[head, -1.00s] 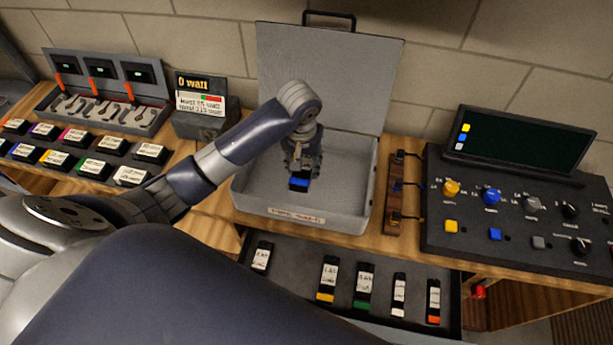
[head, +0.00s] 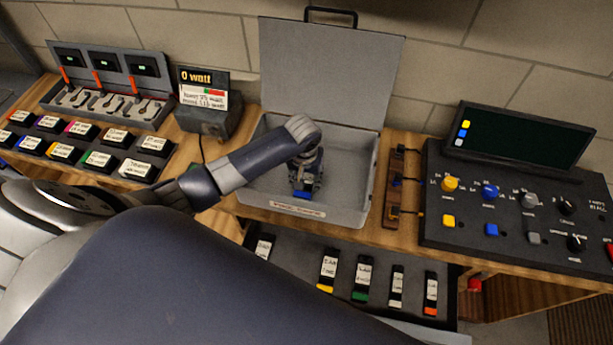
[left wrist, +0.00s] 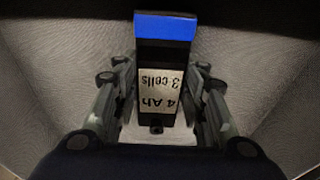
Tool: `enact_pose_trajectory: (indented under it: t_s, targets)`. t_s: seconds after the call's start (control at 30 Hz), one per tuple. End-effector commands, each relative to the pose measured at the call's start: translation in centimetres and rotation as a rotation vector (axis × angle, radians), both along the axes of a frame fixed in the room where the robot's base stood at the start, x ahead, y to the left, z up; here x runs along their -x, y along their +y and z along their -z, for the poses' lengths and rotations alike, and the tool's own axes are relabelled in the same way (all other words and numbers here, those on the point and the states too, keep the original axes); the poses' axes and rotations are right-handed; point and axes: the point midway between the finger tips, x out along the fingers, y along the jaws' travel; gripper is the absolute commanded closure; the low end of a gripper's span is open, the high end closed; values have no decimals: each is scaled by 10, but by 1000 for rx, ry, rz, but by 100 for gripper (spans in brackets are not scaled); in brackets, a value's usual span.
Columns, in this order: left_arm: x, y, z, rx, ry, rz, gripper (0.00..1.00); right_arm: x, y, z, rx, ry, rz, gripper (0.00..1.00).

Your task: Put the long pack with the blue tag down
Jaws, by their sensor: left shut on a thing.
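The long pack with the blue tag (left wrist: 164,62) is black with a blue end and a white label reading "4 Ah 3-cells" in the left wrist view. My left gripper (left wrist: 160,105) is shut on it, with a finger on either side. In the head view my left gripper (head: 305,183) is inside the open grey metal case (head: 352,180), near its front wall. The pack's blue end (head: 302,195) shows below the fingers there. I cannot tell whether the pack touches the case floor. My right gripper is not in view.
An open drawer (head: 392,268) below holds several packs with coloured tags. Several short packs (head: 96,158) lie at left by the charger (head: 110,85). A control panel (head: 520,205) stands at right. The case floor around the gripper looks clear.

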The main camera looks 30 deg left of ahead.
Motion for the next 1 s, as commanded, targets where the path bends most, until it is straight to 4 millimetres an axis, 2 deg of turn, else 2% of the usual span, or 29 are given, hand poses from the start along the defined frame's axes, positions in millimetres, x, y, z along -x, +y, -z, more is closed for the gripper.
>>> enact_pose_trajectory:
  t_s: [0.07, 0.1, 0.2, 0.5, 0.67, 0.83, 1.0]
  targets:
    - [-1, 0, 2, 1, -1, -1, 97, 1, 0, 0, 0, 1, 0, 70]
    - [0, 0, 3, 0, 0, -1, 59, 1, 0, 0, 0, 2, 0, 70]
    - [0, 0, 3, 0, 0, 0, 41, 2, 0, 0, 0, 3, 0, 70]
    - [0, 0, 2, 0, 0, -1, 41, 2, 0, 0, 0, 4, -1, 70]
    - [0, 0, -5, 1, -2, -1, 41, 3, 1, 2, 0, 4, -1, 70]
    - [3, -1, -28, 1, -5, 0, 41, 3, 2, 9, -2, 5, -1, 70]
    - [8, -3, -61, 1, -7, 0, 41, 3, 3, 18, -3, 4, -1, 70]
